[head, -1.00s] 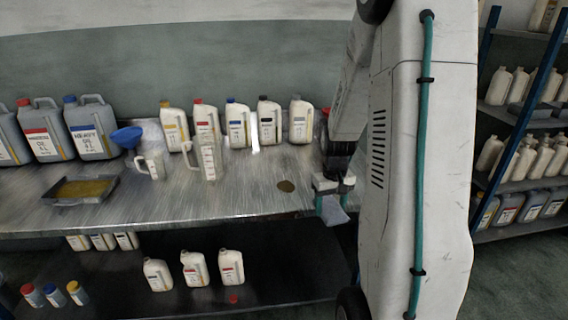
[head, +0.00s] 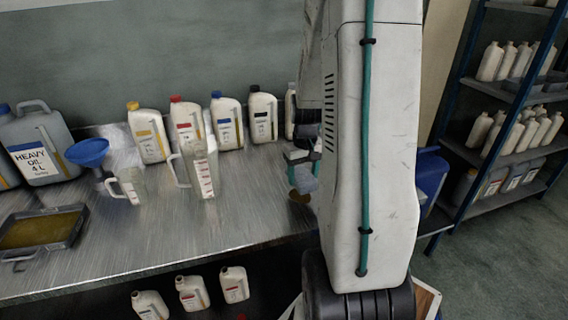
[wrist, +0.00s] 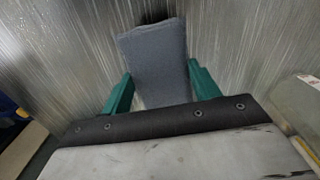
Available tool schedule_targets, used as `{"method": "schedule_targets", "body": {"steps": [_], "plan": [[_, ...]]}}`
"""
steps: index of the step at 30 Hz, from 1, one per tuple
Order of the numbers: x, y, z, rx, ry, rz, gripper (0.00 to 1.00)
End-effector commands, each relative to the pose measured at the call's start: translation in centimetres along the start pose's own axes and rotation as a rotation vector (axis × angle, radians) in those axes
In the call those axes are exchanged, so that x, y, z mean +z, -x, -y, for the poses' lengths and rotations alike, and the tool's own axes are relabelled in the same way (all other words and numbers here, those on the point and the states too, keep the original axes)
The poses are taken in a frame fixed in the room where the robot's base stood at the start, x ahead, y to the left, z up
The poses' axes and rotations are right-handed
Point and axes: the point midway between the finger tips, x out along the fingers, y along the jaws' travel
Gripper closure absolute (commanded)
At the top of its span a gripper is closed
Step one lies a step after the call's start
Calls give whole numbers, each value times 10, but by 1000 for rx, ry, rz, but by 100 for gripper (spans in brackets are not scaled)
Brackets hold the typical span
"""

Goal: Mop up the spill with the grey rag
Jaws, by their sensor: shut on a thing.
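My gripper (wrist: 160,80) is shut on the grey rag (wrist: 155,55), which sticks out between its green fingers in the wrist view. In the head view my gripper (head: 299,156) is partly hidden by my arm, and the rag (head: 306,178) hangs below it. The brown spill (head: 298,196) lies on the metal bench, right by the lower edge of the rag and partly hidden. I cannot tell if the rag touches the bench.
Oil jugs (head: 228,122) stand in a row along the back of the bench (head: 240,215). Two clear measuring jugs (head: 200,168), a blue funnel (head: 87,152) and an oil-filled tray (head: 42,232) are to the left. A blue bin (head: 430,178) is right of my arm.

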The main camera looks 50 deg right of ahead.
Motion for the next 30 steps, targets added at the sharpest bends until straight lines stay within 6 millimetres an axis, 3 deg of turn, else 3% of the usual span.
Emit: {"method": "schedule_targets", "body": {"steps": [5, 18, 30], "plan": [[0, -5, -2, -1, -3, 2, 57], [1, -45, -3, -1, -5, 2, 57], [0, -52, -1, 0, -2, 0, 57]]}}
